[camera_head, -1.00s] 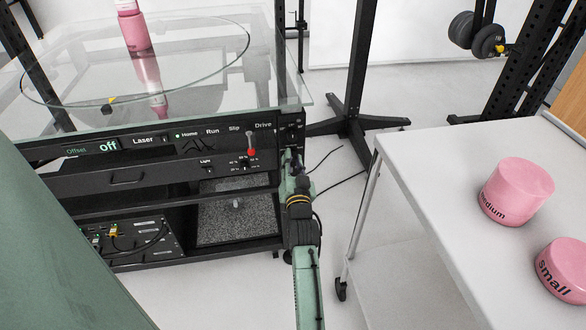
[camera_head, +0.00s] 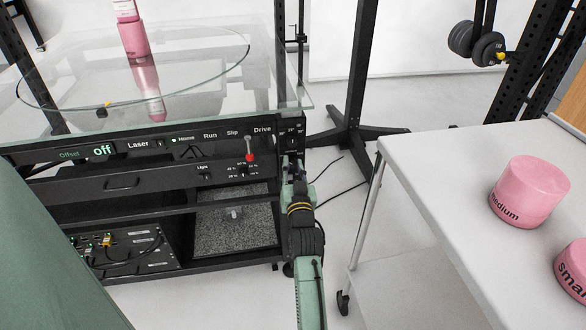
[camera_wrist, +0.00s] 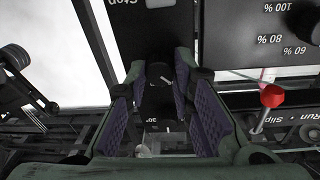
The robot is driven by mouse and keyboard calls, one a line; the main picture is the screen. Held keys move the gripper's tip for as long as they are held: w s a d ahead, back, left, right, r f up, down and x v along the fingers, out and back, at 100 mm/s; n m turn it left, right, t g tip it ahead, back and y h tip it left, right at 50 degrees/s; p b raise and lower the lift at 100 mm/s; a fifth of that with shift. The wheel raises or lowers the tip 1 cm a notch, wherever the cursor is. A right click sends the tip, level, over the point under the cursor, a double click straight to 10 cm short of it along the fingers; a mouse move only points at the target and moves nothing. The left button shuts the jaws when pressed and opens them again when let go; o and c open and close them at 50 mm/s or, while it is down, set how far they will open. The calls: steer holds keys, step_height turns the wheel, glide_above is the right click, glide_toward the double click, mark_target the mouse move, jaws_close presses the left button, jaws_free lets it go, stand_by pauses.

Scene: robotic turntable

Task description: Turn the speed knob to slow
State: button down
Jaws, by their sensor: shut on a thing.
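A round black knob (camera_wrist: 158,77) with a white pointer line sits on a dark panel between my fingers in the wrist view. My gripper (camera_wrist: 163,84) has its purple-padded fingers closed around this knob, one on each side. A small "30" label shows on the panel below the knob. In the head view my gripper (camera_head: 292,170) reaches the narrow side panel (camera_head: 293,146) at the right end of the turntable's front, and the gripped knob is hidden or too small to make out there.
A red-tipped lever (camera_head: 250,157) stands just left of my gripper; its red tip also shows in the wrist view (camera_wrist: 272,96). The glass turntable (camera_head: 200,95) carries a pink bottle (camera_head: 132,40). A white table (camera_head: 420,180) with pink weights (camera_head: 530,190) is at right.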

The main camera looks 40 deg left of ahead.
steer(key=c, duration=1.4)
jaws_free()
steer(key=shift+o, duration=0.2)
steer(key=v, duration=1.2)
steer(key=shift+f, duration=0.1)
